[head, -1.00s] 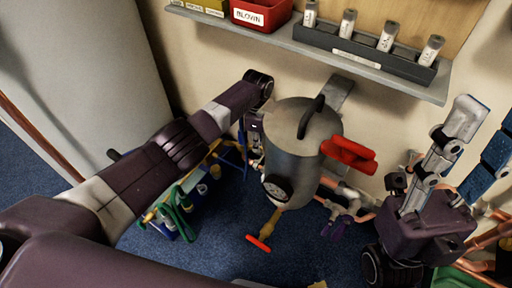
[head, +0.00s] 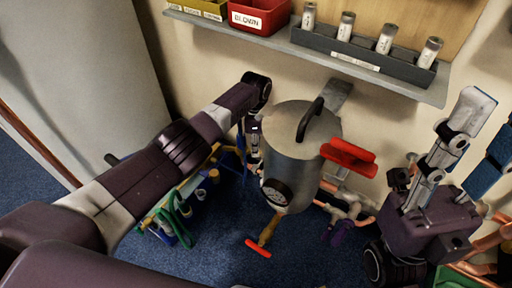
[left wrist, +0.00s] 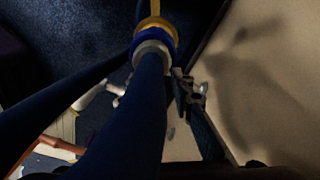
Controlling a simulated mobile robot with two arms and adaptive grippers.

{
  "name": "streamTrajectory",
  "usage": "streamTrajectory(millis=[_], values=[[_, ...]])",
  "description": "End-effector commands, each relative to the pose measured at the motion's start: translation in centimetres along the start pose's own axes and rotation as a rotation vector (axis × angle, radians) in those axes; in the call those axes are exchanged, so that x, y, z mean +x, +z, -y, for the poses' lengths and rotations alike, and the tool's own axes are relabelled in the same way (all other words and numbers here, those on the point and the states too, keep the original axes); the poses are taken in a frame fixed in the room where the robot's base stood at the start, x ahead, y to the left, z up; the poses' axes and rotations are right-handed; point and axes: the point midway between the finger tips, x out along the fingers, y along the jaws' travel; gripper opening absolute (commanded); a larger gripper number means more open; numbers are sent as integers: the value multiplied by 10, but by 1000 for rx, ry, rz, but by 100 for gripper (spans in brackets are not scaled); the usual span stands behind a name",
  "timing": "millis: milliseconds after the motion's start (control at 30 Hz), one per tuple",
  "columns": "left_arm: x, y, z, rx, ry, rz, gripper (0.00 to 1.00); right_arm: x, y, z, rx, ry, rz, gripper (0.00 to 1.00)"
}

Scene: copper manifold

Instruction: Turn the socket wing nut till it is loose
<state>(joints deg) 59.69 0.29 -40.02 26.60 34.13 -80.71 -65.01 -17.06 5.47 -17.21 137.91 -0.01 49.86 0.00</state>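In the head view, my left arm reaches down behind the left side of a grey metal vessel (head: 292,155). My left gripper (head: 253,152) is beside the vessel, small and partly hidden. I cannot make out the wing nut for certain in either view. The left wrist view shows a blue bar with gold, blue and white collars (left wrist: 153,40) running up the middle. A grey jointed part (left wrist: 188,92) is just right of it. Whether the fingers touch anything is not clear.
The vessel has a black top handle, a red handle (head: 349,156) and a dial (head: 277,192). A red T-handle (head: 258,248) is below. Copper pipes with a purple-handled fitting (head: 340,230) lie right. A shelf (head: 360,70) with bins overhangs. Green and blue tubing (head: 180,205) lies left.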

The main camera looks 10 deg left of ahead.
Motion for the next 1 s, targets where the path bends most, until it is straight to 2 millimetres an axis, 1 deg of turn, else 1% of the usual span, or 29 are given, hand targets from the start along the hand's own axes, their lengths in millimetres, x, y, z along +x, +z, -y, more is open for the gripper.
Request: streamTrajectory(millis=[300, 467, 600, 733, 800, 900, 1000], values=[[0, -1, -2, 3, 5, -1, 24, -2, 2, -1, -2, 5, 5, 40], [-8, -2, -2, 4, 4, -3, 24, -1, 2, -1, -1, 3, 4, 40], [-25, -1, -1, 5, 3, -2, 24, -1, 1, 0, -1, 2, 3, 40], [-50, -1, -1, 4, 2, -2, 24, -1, 1, 0, 0, 2, 3, 40], [-68, -1, 0, 4, -1, -3, 24, -1, 1, 0, 0, 1, 3, 40], [-88, -1, 0, 3, 0, -2, 24, -1, 1, 0, 0, 1, 3, 40], [-103, -1, 0, 3, 1, -2, 24, -1, 1, 0, 0, 1, 3, 40]])
